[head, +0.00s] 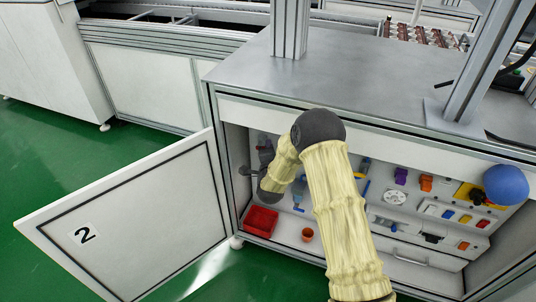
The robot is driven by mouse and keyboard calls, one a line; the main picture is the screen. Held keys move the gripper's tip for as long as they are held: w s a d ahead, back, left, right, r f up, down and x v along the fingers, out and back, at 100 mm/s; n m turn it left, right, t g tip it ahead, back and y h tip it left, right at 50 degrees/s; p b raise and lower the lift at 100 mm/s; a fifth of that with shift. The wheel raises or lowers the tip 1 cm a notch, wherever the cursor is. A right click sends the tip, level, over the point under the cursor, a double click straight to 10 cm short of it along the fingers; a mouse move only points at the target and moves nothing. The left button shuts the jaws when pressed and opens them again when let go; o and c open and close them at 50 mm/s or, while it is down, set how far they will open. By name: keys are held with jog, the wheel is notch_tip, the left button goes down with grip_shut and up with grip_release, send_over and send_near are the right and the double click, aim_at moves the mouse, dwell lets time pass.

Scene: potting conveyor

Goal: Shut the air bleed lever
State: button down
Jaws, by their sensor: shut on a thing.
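My arm (338,205), in a pale yellow sleeve, rises from the bottom of the head view to a dark elbow (318,128). From there it bends down and left into the open cabinet, ending in a dark wrist joint (271,188) near the cabinet's left side. The arm hides part of the panel.
The white cabinet door (150,215), marked 2, stands open at left. A red bin (261,220) and an orange pot (307,234) stand on the cabinet floor. Purple (401,175) and orange (426,183) parts and a blue dome (506,185) are at right. Green floor is free at left.

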jog(key=shift+d+f+m+t+b, duration=0.15)
jog(key=shift+f+m+t+b, duration=0.5)
jog(key=shift+m+b, duration=0.85)
jog(key=c, duration=1.4)
grip_release()
jog(key=shift+c, duration=0.2)
jog(key=shift+s, duration=0.1)
jog(key=s+p, duration=0.3)
jog(key=s, duration=1.4)
jog(key=shift+s+d+p, duration=0.15)
jog(key=shift+d+p, duration=0.2)
jog(key=shift+p, duration=0.05)
